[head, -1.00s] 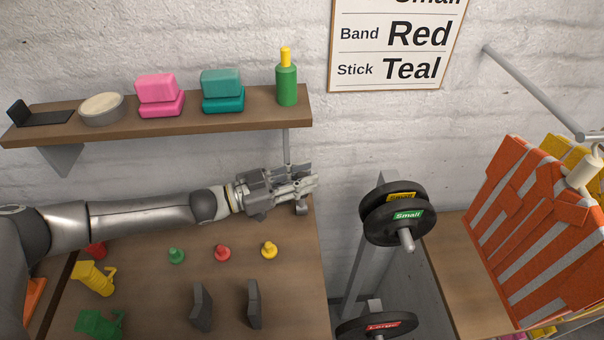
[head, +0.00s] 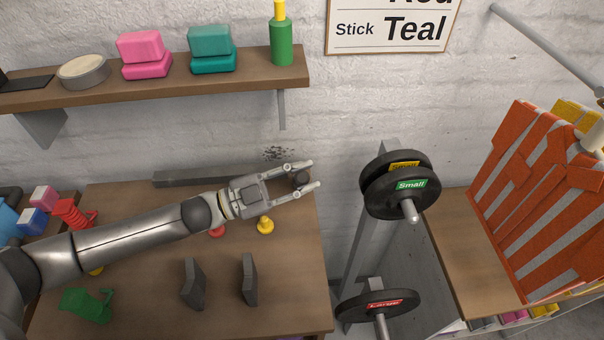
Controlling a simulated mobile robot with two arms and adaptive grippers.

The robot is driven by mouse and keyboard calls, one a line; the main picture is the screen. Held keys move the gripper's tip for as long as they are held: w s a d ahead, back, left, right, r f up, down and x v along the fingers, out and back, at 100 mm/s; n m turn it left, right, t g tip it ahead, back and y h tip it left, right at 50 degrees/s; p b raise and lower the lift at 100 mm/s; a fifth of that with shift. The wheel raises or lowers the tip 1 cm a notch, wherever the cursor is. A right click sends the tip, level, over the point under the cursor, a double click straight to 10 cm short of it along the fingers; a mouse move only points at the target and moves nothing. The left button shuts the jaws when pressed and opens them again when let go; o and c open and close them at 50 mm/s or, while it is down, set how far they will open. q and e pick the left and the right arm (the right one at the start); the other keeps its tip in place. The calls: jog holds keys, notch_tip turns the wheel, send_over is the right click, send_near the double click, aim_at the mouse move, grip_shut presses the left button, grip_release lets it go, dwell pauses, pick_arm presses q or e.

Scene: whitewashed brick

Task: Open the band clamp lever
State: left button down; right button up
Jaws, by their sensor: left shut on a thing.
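My left gripper (head: 306,177) reaches in from the left over the back right of the bench (head: 130,260). A long grey bar (head: 185,178) lies along the back of the bench, partly behind the gripper. No band clamp shows clearly. My right gripper is not in view.
Yellow (head: 266,225) and red (head: 217,232) pegs stand below my forearm. Two dark upright plates (head: 192,284) stand nearer. A shelf (head: 160,92) hangs above; a weight rack (head: 400,186) stands right of the bench.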

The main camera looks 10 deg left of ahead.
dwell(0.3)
pick_arm(q)
jog(key=c, duration=1.1)
grip_release()
jog(key=shift+c, duration=0.2)
jog(key=v, duration=0.7)
jog(key=shift+s+a+f, duration=0.1)
jog(key=shift+a, duration=0.15)
